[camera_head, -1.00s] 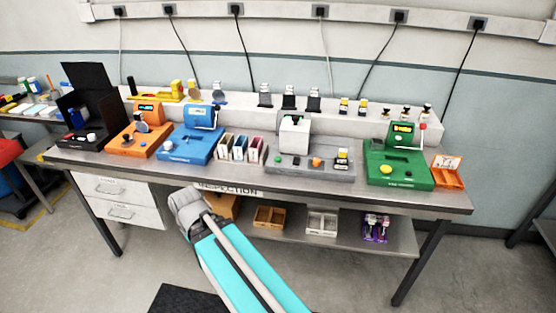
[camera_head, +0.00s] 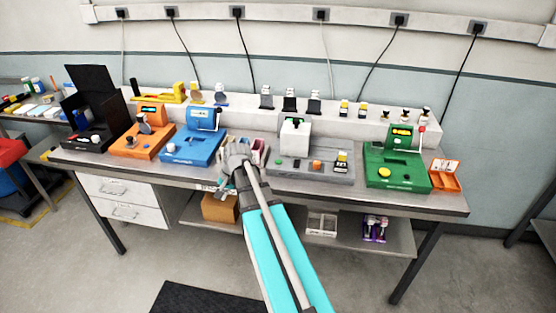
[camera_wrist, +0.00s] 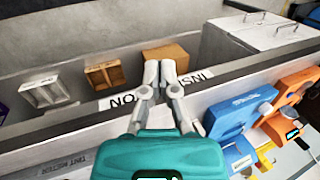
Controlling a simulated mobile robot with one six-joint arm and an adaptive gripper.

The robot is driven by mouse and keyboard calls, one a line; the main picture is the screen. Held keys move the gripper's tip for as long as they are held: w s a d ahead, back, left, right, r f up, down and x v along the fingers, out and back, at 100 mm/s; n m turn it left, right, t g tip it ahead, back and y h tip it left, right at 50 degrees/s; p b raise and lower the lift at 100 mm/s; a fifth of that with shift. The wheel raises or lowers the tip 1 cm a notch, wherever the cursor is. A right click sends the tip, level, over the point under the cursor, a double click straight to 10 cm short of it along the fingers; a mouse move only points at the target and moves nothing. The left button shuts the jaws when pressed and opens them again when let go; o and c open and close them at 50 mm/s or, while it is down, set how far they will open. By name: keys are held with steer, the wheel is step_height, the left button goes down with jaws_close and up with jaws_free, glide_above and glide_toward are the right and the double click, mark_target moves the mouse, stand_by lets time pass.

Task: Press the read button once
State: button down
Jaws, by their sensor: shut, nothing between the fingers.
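Several coloured instruments stand on the bench, and I cannot read which button is the read button. The grey instrument (camera_head: 325,175) has an orange button (camera_head: 317,164) on its front deck. The green instrument (camera_head: 412,180) has a large yellow button (camera_head: 384,173). The blue instrument (camera_head: 201,147), orange instrument (camera_head: 142,143) and black instrument (camera_head: 88,138) stand to the left. My gripper (camera_head: 224,190) is at the bench's front edge, between the blue and grey instruments. In the wrist view my gripper (camera_wrist: 165,68) is shut and empty, touching no button.
My arm partly hides the small coloured boxes (camera_head: 255,146) behind it. An orange tray (camera_head: 445,176) sits at the bench's right end. Bottles and small parts line the raised back ledge (camera_head: 370,121). Under the bench, a shelf (camera_head: 345,240) holds bins and a brown box (camera_head: 220,208).

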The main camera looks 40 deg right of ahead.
steer(key=w+d+r+m+t+p, duration=0.15)
steer(key=d+m, duration=0.25)
steer(key=d, duration=0.4)
steer(key=w+d+r+m+t+p, duration=0.1)
steer(key=w+d+r+m+t, duration=0.15)
steer(key=d, duration=0.45)
step_height(320, 180, up, 5)
steer(key=m+t+p, duration=0.2)
steer(key=m, duration=0.5)
glide_above(280, 161)
steer(key=shift+n, duration=0.25)
steer(key=shift+f+b, duration=0.15)
steer(key=shift+b, duration=0.2)
step_height(280, 161, down, 9)
steer(key=b, duration=0.8)
steer(key=shift+r, duration=0.2)
steer(key=shift+f+b, duration=0.1)
steer(key=shift+b, duration=0.25)
steer(key=shift+f+b, duration=0.3)
